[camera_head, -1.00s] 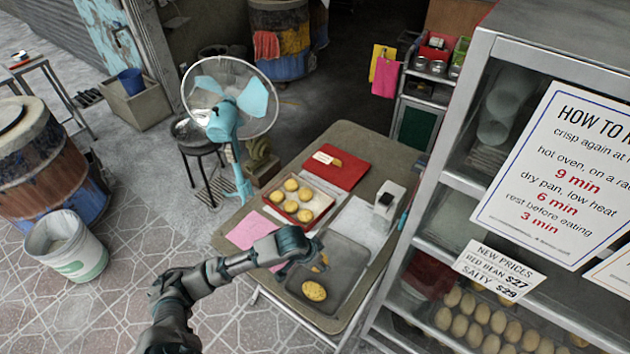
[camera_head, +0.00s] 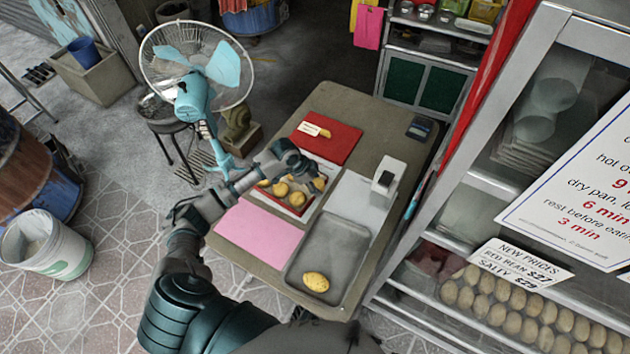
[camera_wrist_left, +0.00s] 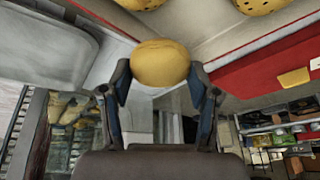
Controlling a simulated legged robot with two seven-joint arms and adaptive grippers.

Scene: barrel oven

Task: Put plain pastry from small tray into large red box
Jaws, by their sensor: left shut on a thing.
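My left gripper (camera_head: 314,178) is shut on a plain, smooth yellow pastry (camera_wrist_left: 160,63), seen clearly between its fingertips in the left wrist view. In the head view it is above the right part of the red-rimmed box (camera_head: 296,208), which holds several round golden pastries (camera_head: 281,189). Two of these, one with visible specks (camera_wrist_left: 262,5), show at the top of the wrist view. The arm hides part of the box. I cannot tell whether the held pastry touches anything. The grey tray (camera_head: 346,250) at the table's front holds one golden pastry (camera_head: 316,282). My right gripper is not in view.
A pink sheet (camera_head: 258,233) lies left of the grey tray. A blue fan (camera_head: 198,95) is close on the left, a glass cabinet (camera_head: 520,200) on the right.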

